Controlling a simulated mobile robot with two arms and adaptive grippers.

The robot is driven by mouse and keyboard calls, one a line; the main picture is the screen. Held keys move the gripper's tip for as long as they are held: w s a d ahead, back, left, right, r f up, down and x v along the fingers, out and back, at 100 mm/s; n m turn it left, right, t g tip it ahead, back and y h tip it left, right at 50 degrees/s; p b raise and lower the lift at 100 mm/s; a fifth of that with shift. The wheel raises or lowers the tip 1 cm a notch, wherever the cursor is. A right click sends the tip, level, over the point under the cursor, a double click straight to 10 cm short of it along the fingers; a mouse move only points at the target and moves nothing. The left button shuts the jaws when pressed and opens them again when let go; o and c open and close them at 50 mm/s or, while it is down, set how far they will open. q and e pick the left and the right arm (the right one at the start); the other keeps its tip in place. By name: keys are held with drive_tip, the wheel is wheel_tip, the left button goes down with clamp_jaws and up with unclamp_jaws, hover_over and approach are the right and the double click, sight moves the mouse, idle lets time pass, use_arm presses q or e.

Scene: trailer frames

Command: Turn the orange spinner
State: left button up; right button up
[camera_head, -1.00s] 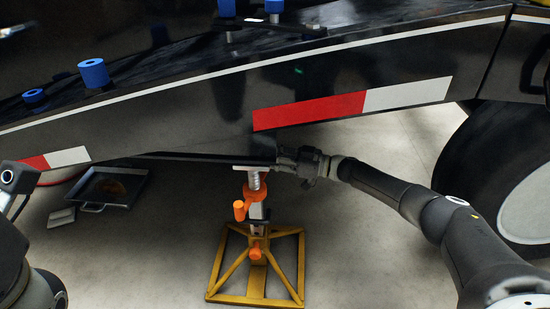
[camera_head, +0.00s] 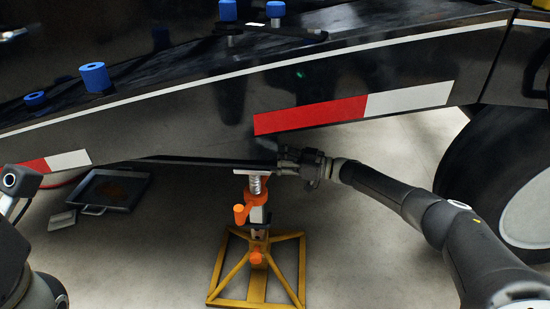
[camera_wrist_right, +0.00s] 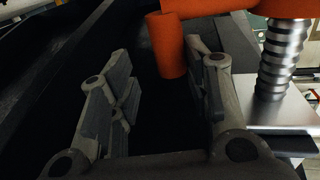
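The orange spinner (camera_head: 257,197) sits around the threaded metal screw (camera_head: 256,183) of a jack on a yellow frame stand (camera_head: 256,285). Its upright handle (camera_head: 240,214) is on the left side. In the right wrist view the orange handle (camera_wrist_right: 169,47) hangs just beyond and between the fingertips, nearer the right finger; contact cannot be told. My right gripper (camera_head: 286,160) is beside the top of the jack, under the trailer edge. Its fingers (camera_wrist_right: 160,82) are apart and hold nothing. Only part of my left arm shows at the left edge; its gripper is out of view.
The black trailer side (camera_head: 190,110) with a red-white strip (camera_head: 312,115) hangs just above the jack. A wheel (camera_head: 510,180) stands at the right. A dark tray (camera_head: 110,190) lies on the floor at the left. The floor around the stand is clear.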

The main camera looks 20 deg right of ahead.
drive_tip(key=shift+f, duration=0.1)
drive_tip(key=v, duration=1.2)
drive_tip(key=shift+a, duration=0.1)
